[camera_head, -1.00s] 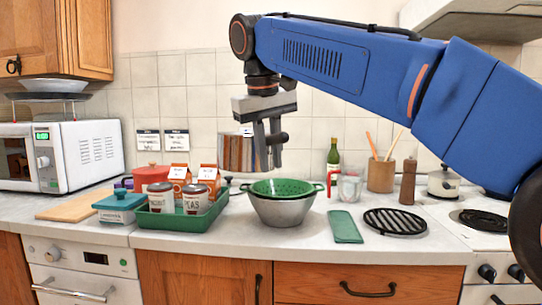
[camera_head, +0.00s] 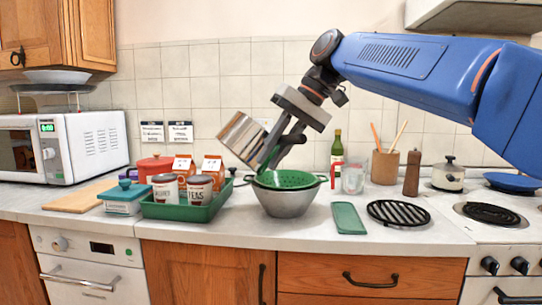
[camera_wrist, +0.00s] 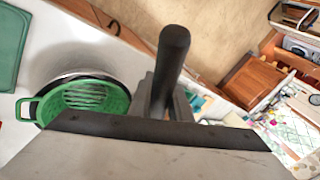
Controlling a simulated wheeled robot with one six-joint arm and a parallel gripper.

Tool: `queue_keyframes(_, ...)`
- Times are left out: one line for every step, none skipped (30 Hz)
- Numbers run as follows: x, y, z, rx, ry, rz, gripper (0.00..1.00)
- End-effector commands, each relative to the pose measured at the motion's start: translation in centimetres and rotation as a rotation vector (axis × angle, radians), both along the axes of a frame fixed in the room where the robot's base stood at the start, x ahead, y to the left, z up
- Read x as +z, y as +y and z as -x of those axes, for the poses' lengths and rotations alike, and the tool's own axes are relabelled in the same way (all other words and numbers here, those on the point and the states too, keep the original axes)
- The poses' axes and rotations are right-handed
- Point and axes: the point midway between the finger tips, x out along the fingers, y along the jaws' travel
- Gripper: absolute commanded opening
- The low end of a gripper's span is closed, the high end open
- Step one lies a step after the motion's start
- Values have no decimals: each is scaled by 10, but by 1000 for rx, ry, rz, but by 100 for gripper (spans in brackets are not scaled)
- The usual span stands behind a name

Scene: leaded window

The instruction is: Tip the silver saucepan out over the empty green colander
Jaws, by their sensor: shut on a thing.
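The silver saucepan (camera_head: 240,137) hangs in the air, tilted well over, left of my gripper (camera_head: 280,148) and up and left of the colander in the head view. My gripper is shut on its dark handle, which shows between the fingers in the wrist view (camera_wrist: 172,55). The green colander (camera_head: 290,180) sits in a grey metal bowl (camera_head: 285,203) on the counter, below my gripper. In the wrist view the colander (camera_wrist: 115,97) shows its slots and looks empty. A thin green streak shows between gripper and colander; I cannot tell what it is. The saucepan's inside is hidden.
A green tray (camera_head: 203,212) with canisters and cartons stands left of the bowl. A bottle (camera_head: 337,160) and glass jar (camera_head: 352,178) stand behind right.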

Motion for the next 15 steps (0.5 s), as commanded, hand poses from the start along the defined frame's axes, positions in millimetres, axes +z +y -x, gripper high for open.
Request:
queue_keyframes(2,-2,-1,-5,14,-33,0)
queue_keyframes(1,-3,-1,-5,25,-52,0)
queue_keyframes(2,-3,-1,-3,38,-79,0)
queue_keyframes(2,-4,-2,-4,48,-98,0)
queue_keyframes(3,-4,-2,-5,57,-119,0)
queue_keyframes(3,-4,-2,-4,73,-145,0)
queue_keyframes(4,-5,-2,-3,83,-166,0)
queue_keyframes(4,-5,-2,-3,93,-188,0)
queue_keyframes(4,-6,-3,-3,107,-215,0)
queue_keyframes(3,-7,-3,-4,119,-234,0)
queue_keyframes(3,-9,-4,-4,129,-255,0)
queue_keyframes(2,-10,-5,-4,143,-283,0)
queue_keyframes(2,-11,-5,-4,153,-304,0)
queue_keyframes(1,-12,-6,-4,165,-326,0)
queue_keyframes(0,-13,-6,-3,180,-354,0)
